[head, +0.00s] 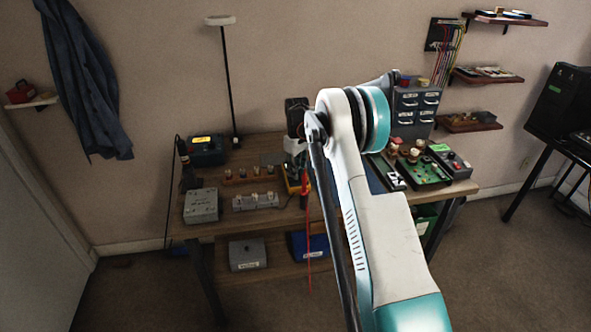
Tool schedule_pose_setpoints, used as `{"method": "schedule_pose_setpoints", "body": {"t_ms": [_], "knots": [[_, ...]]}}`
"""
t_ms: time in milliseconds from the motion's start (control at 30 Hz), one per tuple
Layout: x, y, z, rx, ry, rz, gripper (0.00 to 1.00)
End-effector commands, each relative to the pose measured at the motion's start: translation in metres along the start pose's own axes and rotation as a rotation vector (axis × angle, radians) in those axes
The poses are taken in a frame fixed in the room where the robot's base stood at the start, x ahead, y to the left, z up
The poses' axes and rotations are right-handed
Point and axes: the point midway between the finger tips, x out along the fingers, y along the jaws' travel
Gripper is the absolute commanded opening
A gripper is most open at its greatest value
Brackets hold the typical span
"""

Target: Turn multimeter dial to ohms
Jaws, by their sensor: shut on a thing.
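The multimeter (292,186) is a small yellow-edged thing on the workbench, left of my arm. Red leads hang from it over the bench's front edge. Most of its face is hidden by my wrist and gripper, so I cannot read where its dial points. My gripper (297,168) points down at the multimeter, below the dark and white wrist. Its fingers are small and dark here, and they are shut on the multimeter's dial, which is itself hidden.
The wooden workbench (228,222) holds a grey box (201,205), a row of knobs (256,201), a dark teal case (206,151) and a soldering iron stand (186,165). A green circuit board (426,174) lies right of my arm. A lamp (228,80) stands behind.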

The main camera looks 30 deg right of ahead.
Motion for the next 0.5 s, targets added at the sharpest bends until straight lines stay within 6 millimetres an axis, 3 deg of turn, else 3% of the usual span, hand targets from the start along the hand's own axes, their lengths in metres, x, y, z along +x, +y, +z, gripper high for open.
{"method": "schedule_pose_setpoints", "body": {"t_ms": [500], "knots": [[-0.0008, 0.0005, -0.0002, 0.476, 0.001, 0.001, 0.01]]}}
